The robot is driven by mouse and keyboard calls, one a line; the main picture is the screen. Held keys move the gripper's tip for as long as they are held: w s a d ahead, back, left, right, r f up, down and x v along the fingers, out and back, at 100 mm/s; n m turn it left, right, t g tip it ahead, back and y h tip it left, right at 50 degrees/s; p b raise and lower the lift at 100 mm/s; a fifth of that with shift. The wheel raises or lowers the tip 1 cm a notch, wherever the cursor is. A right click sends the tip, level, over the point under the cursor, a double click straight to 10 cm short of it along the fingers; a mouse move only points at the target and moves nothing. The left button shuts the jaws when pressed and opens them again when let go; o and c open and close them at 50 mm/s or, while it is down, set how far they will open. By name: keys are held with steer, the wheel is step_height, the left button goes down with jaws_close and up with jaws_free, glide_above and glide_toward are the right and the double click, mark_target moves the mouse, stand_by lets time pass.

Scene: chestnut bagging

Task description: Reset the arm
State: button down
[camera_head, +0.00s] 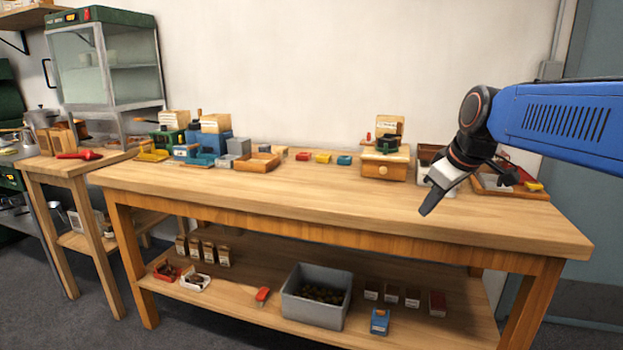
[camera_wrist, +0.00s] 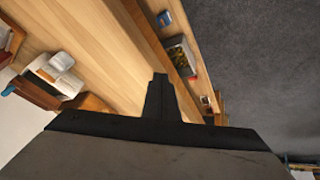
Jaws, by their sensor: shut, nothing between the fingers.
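My gripper (camera_head: 432,200) hangs over the right part of the wooden workbench (camera_head: 330,198), pointing down and to the left, apart from the bench items. In the wrist view, my gripper's dark fingers (camera_wrist: 160,84) are together and empty, with the bench top (camera_wrist: 100,45) behind them. My blue arm reaches in from the right edge in the head view. A grey bin (camera_head: 316,308) of dark chestnuts stands on the lower shelf.
A small wooden drawer box (camera_head: 384,170) stands left of my gripper, and trays (camera_head: 512,186) lie behind and to its right. Boxes and blue and green items (camera_head: 205,145) crowd the bench's left end. The front middle of the bench top is clear.

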steer(key=s+d+f+m, duration=0.1)
steer(key=s+f+m, duration=0.2)
steer(key=s+f, duration=0.6)
steer(key=s+d+f+m+g+h, duration=0.1)
steer(key=s+f+m, duration=0.3)
steer(key=s+f, duration=0.5)
steer(key=s, duration=0.7)
steer(key=shift+s+f+h, duration=0.15)
steer(key=shift+f+h, duration=0.05)
steer(key=shift+h, duration=0.1)
